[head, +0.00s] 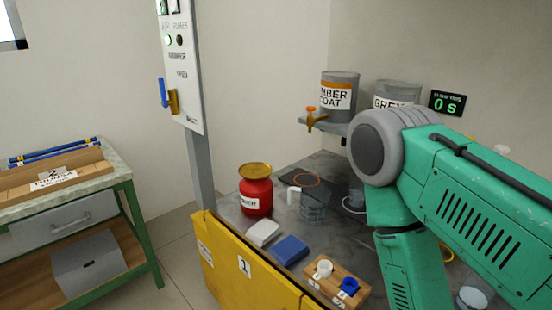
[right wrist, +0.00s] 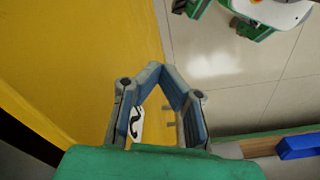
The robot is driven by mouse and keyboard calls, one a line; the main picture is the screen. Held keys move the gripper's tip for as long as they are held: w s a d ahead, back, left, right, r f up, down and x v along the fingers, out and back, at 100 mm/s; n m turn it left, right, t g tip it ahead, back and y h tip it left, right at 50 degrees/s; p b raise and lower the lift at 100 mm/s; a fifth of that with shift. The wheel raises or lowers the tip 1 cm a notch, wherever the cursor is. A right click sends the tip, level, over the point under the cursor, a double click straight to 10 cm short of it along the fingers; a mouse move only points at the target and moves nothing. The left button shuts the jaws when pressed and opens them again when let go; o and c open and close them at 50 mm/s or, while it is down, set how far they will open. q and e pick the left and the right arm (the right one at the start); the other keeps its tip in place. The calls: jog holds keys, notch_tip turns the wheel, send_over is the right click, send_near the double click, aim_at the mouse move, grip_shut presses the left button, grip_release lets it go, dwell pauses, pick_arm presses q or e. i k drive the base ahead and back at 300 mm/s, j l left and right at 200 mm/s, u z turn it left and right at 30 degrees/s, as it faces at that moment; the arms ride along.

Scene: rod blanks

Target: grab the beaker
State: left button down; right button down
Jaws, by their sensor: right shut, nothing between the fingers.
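A clear, greyish cylindrical vessel (head: 314,206) that looks like a beaker stands on the dark bench top, right of the red can. A second clear round vessel (head: 473,298) shows at the bottom right, partly cut off, and I cannot tell which one is the beaker. My right arm covers part of the bench in the head view, and its gripper does not show there. In the right wrist view my right gripper (right wrist: 163,70) is shut and empty, beside the yellow panel and above the floor, with no beaker in sight. My left gripper is in neither view.
A red can (head: 256,192), a white block, a blue block (head: 291,250) and a wooden holder (head: 337,284) with white and blue pieces stand along the bench's front. A yellow panel (head: 240,262) fronts the bench. Paint tanks (head: 340,92) sit on a shelf behind.

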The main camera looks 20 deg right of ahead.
aim_at(356, 198)
jog(key=j, duration=0.25)
jog(key=j+z, duration=0.1)
jog(key=z, duration=0.35)
jog(key=i+j+z, duration=0.1)
jog(key=z, duration=0.35)
jog(key=j, duration=0.1)
